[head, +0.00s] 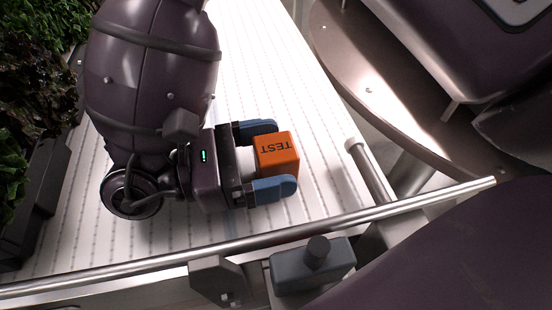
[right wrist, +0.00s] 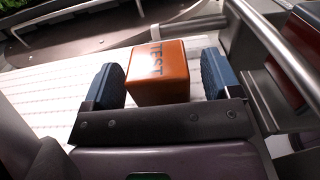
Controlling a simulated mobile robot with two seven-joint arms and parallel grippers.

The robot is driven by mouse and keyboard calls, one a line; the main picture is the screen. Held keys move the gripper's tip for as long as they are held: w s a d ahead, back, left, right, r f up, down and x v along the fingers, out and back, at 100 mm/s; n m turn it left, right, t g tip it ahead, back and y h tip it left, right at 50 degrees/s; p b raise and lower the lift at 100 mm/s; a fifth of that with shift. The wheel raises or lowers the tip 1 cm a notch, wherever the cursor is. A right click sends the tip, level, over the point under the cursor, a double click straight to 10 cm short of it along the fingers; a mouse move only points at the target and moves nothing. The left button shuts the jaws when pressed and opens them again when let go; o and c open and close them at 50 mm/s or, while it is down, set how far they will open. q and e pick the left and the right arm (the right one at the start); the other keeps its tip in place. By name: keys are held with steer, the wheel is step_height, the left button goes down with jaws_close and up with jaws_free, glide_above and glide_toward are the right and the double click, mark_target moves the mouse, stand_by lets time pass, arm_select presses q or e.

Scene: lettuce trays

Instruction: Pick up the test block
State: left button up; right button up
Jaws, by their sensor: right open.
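The orange test block (head: 279,158), marked TEST in dark letters, sits on the white ridged surface (head: 280,95) in the head view. My right gripper (head: 268,157) is open, with one blue finger on either side of the block. The block also shows in the right wrist view (right wrist: 160,78), between the two blue fingers of the right gripper (right wrist: 160,82). There a small gap shows on each side of it, so the fingers do not appear to press on it. My left gripper is not in view.
A metal rail (head: 330,226) runs along the near edge of the white surface, close to the gripper. A short pale-capped metal post (head: 367,165) stands right of the block. Leafy lettuce (head: 35,95) in dark trays lines the left side. The white surface beyond the block is clear.

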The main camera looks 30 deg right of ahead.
steer(key=c, duration=1.1)
